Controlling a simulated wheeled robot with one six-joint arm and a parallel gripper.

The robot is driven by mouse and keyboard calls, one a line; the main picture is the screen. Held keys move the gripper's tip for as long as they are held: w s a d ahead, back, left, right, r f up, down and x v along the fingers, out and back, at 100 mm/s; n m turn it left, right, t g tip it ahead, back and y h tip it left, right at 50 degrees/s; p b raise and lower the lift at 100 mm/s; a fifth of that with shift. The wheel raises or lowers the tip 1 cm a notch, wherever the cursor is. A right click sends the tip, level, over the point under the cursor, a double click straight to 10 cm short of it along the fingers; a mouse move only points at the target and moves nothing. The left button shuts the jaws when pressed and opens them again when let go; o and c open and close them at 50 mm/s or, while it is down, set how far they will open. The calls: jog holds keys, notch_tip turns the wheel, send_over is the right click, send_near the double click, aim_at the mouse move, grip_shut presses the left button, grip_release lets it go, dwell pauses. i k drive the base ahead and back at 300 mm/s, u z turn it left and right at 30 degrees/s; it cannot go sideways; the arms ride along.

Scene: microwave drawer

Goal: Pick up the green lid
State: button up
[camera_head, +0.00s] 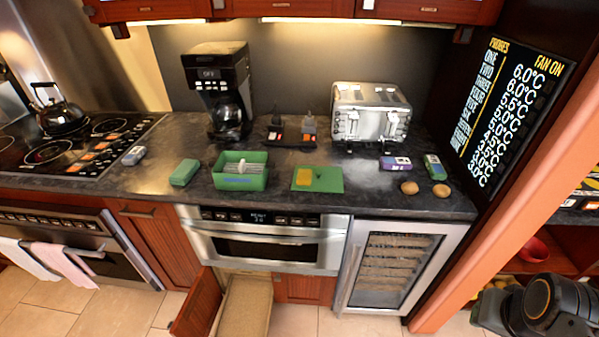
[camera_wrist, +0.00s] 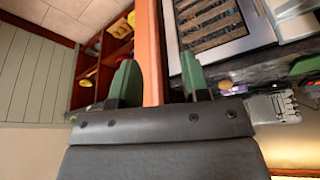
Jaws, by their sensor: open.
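The green lid (camera_head: 328,182) appears as a flat green panel on the dark counter, right of a green open-top box (camera_head: 240,180). In the wrist view a green patch (camera_wrist: 304,65) at the right edge may be the lid; I cannot tell surely. My gripper (camera_wrist: 158,78) is open and empty, with its two green fingers wide apart in front of the orange post. It is well away from the lid; in the head view only my dark arm shows at lower right, and the fingers are not seen.
A coffee maker (camera_head: 220,90), a toaster (camera_head: 371,112) and a green block (camera_head: 185,172) stand on the counter. Two brown round items (camera_head: 410,188) lie near its right front edge. An orange post (camera_head: 506,170) stands between my arm and the counter. A lower cabinet door (camera_head: 193,303) hangs open.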

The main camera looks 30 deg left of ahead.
aim_at(306, 178)
jog(key=u, duration=0.95)
jog(key=i, duration=0.85)
jog(key=u, duration=0.9)
